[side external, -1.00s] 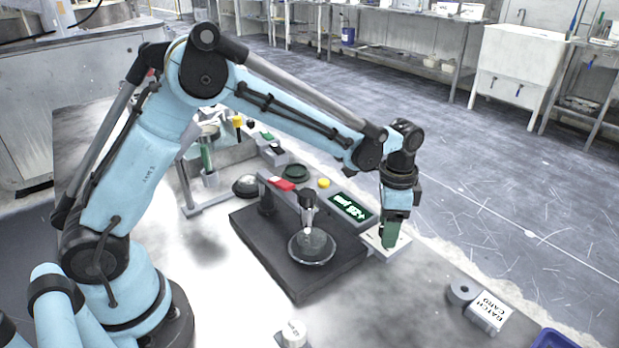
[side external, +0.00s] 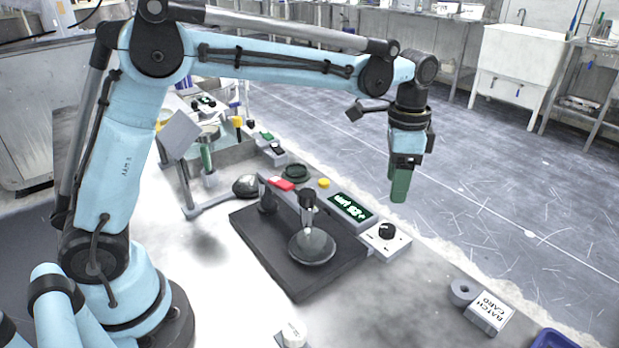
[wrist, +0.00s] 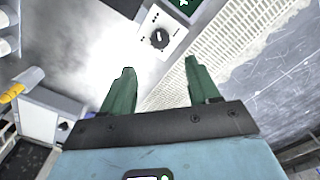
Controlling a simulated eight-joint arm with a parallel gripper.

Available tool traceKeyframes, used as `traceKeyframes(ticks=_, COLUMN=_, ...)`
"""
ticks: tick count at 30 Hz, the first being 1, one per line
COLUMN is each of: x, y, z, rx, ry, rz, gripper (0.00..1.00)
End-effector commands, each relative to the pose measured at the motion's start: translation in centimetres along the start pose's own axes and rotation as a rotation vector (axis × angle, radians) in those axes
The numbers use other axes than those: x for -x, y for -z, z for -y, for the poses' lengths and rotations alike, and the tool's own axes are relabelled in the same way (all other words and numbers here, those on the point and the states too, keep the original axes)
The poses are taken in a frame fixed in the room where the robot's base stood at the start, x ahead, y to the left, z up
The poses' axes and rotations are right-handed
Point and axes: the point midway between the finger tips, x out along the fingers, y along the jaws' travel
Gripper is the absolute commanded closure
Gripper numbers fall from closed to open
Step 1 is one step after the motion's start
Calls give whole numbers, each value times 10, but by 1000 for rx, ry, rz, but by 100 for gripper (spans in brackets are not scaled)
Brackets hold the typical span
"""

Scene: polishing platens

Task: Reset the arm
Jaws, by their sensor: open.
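My gripper (side external: 400,186) hangs in the air above the right end of the bench, with its green fingers pointing down. In the wrist view the two green fingers of my gripper (wrist: 157,85) stand apart with nothing between them. Below it is a white control box with a black knob (side external: 387,232). The knob also shows in the wrist view (wrist: 159,38), ahead of the fingers and clear of them.
A dark polishing base (side external: 290,275) carries a round plate (side external: 312,248) under an arm. A green-lit display (side external: 351,207) stands beside the knob box. A batch card block (side external: 489,312), a grey ring (side external: 463,291) and a blue tray (side external: 552,340) lie at the front right.

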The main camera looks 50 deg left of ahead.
Motion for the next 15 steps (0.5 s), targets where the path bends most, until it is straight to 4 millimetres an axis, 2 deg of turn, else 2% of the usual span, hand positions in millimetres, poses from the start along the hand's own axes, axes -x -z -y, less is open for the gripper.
traceKeyframes(ticks=15, x=-84, y=0, z=0, rx=0, ry=0, rz=0, gripper=40)
